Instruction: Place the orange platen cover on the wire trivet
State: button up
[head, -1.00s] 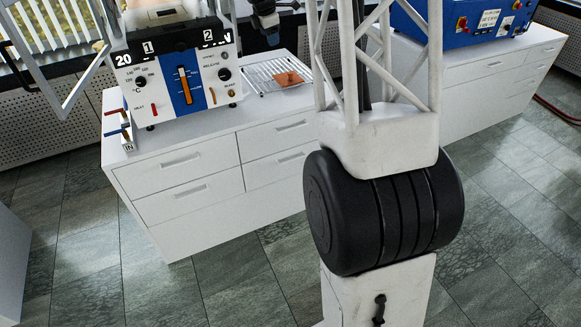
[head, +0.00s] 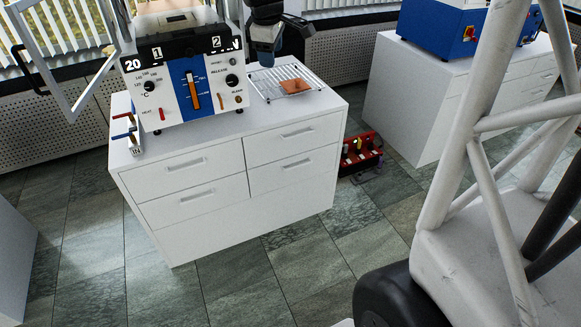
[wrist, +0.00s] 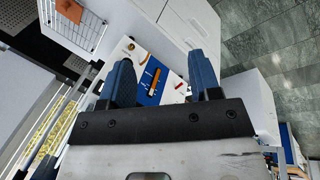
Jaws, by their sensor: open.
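The orange platen cover (head: 295,86) lies flat on the wire trivet (head: 268,92), a shiny wire rack on the white cabinet's top, right of the press. In the wrist view the orange cover (wrist: 70,10) sits at the top left edge, partly cut off, on the wire trivet (wrist: 92,38). My gripper (wrist: 160,85) is open and empty, its two blue fingers apart with the press's front panel seen between and beyond them. In the head view the dark wrist of my arm is behind the trivet, beside the press; the fingertips there are unclear.
The press (head: 190,80) with white and blue front stands left of the trivet, with an open frame at its left. A small lever block (head: 130,135) is at the cabinet's left edge. A blue machine (head: 450,28) stands on another cabinet. A red toolbox (head: 360,153) is on the floor.

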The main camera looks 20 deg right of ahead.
jog(key=s+a+f+m, duration=0.2)
jog(key=s+a+m, duration=0.1)
jog(key=s, duration=0.8)
jog(key=s+a+f+m+y, duration=0.1)
jog(key=s+a+f+m, duration=0.2)
jog(key=s, duration=0.9)
jog(key=s+a+f+m, duration=0.2)
jog(key=s+a+m, duration=0.1)
jog(key=s, duration=0.9)
jog(key=shift+a+f+m+y, duration=0.2)
jog(key=shift+a+m+y, duration=0.1)
jog(key=shift+m, duration=0.3)
